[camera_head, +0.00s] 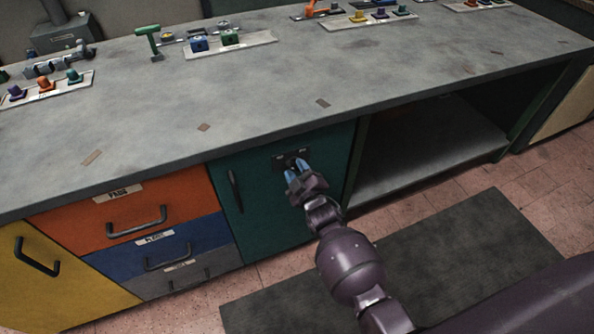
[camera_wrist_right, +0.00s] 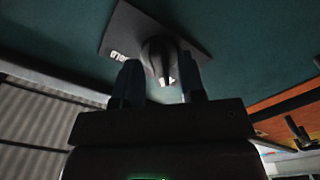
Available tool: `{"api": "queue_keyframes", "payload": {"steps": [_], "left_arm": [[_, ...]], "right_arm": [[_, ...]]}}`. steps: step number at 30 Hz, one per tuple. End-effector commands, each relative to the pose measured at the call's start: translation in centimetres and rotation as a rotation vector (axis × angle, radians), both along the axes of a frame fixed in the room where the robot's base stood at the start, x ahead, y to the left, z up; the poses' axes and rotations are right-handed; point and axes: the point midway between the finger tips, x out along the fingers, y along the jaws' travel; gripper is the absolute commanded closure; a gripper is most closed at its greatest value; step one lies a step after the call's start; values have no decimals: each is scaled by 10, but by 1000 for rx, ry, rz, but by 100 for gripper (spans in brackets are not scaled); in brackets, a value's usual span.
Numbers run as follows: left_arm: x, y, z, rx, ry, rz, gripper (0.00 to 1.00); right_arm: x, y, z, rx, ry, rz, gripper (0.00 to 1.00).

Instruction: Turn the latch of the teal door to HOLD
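The teal door (camera_head: 262,215) is shut in the counter front and has a dark vertical handle (camera_head: 235,190) on its left. Its latch plate (camera_head: 281,158) is dark with small pale markings near the top right. My right gripper (camera_head: 297,170) is at the latch, with its blue fingers pointing at it. In the right wrist view, the latch knob (camera_wrist_right: 160,52) stands on its plate (camera_wrist_right: 119,35), with its tapered end between my two separated fingers. I cannot tell whether they touch it. Part of the plate lettering shows; the rest is hidden. My left gripper is not in view.
Orange (camera_head: 90,221), blue and grey drawers with protruding handles are left of the door. An open shelf bay (camera_head: 430,150) is to its right. The countertop (camera_head: 260,95) carries small fixtures along its back. A dark mat (camera_head: 440,250) lies on the tiled floor.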

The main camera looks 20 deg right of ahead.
Motion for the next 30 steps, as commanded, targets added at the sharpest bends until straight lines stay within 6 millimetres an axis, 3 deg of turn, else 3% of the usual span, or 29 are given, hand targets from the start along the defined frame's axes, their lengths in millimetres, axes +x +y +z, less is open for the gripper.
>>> {"api": "queue_keyframes", "payload": {"steps": [1,7,20,30], "left_arm": [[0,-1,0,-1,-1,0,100],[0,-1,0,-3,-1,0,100],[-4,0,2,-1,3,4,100],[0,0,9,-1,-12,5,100]], "right_arm": [[0,0,0,0,0,0,71],[0,0,0,0,0,0,100],[0,0,1,68,2,1,100],[0,-1,3,325,8,0,100]]}}
